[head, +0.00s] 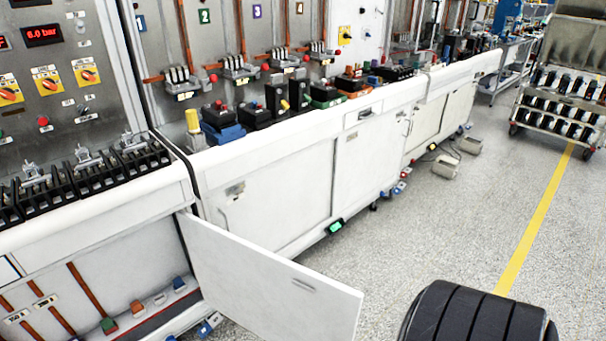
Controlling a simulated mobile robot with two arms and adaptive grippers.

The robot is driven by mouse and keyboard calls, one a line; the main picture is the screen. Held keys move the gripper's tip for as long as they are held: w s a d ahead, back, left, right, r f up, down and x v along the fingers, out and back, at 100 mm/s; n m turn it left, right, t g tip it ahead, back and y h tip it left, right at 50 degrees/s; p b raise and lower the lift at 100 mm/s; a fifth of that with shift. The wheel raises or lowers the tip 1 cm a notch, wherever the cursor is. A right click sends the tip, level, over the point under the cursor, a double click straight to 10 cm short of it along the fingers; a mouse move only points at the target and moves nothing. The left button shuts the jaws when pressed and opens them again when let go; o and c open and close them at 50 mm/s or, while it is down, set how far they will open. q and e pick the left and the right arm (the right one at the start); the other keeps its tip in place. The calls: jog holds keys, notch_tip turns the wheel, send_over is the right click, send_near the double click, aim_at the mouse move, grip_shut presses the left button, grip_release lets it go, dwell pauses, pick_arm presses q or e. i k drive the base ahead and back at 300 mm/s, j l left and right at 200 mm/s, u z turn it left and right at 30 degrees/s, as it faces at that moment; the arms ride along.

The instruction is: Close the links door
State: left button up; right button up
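The links door (272,277) is a flat white panel in the lower middle of the head view. It stands open, swung out from the cabinet front into the aisle, with a small slot handle (304,286) near its free edge. Its hinge side is at the right of an open compartment (132,268). Inside are copper bars (88,290) and several small coloured blocks, including a green one (108,325) and an orange one (137,307). Neither gripper shows in this view. A dark ribbed part of mine is at the bottom right, apart from the door.
Closed white cabinets (281,196) run on to the right under a bench with test sockets and devices. A green-lit pedal or box (335,227) lies at their foot. Grey floor (430,235) with a yellow line (541,217) is clear. A loaded trolley (562,97) stands at the far right.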

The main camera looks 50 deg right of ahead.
aim_at(249, 284)
jog(key=k+l+u, duration=0.1)
jog(key=l, duration=0.35)
jog(key=k+l+u, duration=0.15)
jog(key=l, duration=0.35)
jog(key=k+l+u, duration=0.1)
jog(key=l, duration=0.35)
jog(key=k+l+u, duration=0.1)
jog(key=k+l, duration=0.15)
jog(key=l, duration=0.15)
jog(key=k+l+u, duration=0.1)
jog(key=l, duration=0.35)
jog(key=k+l+u, duration=0.15)
jog(key=k+l, duration=0.15)
jog(key=i+l+u, duration=0.1)
jog(key=l, duration=0.4)
jog(key=i+l+u, duration=0.15)
jog(key=l, duration=0.3)
jog(key=l+u, duration=0.1)
jog(key=l, duration=0.4)
jog(key=i+l+u, duration=0.2)
jog(key=l, duration=0.2)
